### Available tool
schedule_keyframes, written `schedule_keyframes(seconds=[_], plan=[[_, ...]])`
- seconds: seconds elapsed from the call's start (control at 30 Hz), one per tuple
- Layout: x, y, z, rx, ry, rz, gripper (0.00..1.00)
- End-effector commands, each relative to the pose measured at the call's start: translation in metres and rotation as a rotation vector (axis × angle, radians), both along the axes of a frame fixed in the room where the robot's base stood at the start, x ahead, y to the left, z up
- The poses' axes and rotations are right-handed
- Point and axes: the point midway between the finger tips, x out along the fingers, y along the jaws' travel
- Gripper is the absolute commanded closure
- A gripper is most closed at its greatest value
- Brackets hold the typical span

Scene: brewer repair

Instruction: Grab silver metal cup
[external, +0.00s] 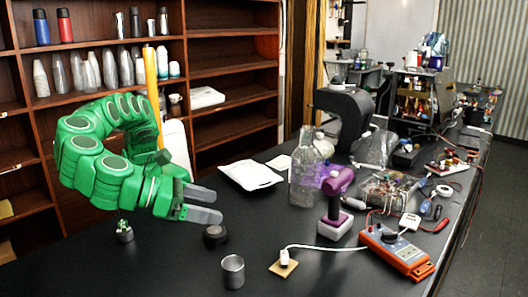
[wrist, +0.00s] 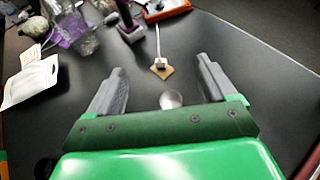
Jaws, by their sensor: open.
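The silver metal cup (external: 232,271) stands upright on the black table near its front edge in the external view. In the wrist view the cup (wrist: 171,99) shows as a small round silver shape just beyond the green palm edge, which partly covers it. It lies between the two grey fingers in that picture. My gripper (external: 213,204) is open and empty, above the table and up and left of the cup in the external view. Its fingers (wrist: 160,66) are spread wide in the wrist view. Neither finger visibly touches the cup.
A dark round lidded object (external: 215,236) stands close behind the cup. A tan square with a white plug and cable (external: 284,267) lies to the right. A purple tool (external: 335,200) and an orange multimeter (external: 396,252) are farther right. A white packet (external: 250,174) lies behind.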

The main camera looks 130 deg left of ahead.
Motion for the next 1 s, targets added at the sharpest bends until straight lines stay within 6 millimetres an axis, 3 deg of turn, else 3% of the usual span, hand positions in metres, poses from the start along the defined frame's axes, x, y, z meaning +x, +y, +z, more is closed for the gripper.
schedule_keyframes(seconds=[0.1, 0.27, 0.6, 0.8, 1.0], plan=[[0.002, -0.008, -0.004, 0.009, 0.006, -0.017, 0.16], [0.001, -0.006, -0.027, 0.011, 0.009, -0.013, 0.16], [0.001, -0.006, -0.105, 0.010, 0.011, -0.014, 0.16], [0.001, -0.006, -0.141, 0.010, 0.008, -0.013, 0.16], [0.003, -0.004, -0.157, 0.008, 0.006, -0.013, 0.16]])
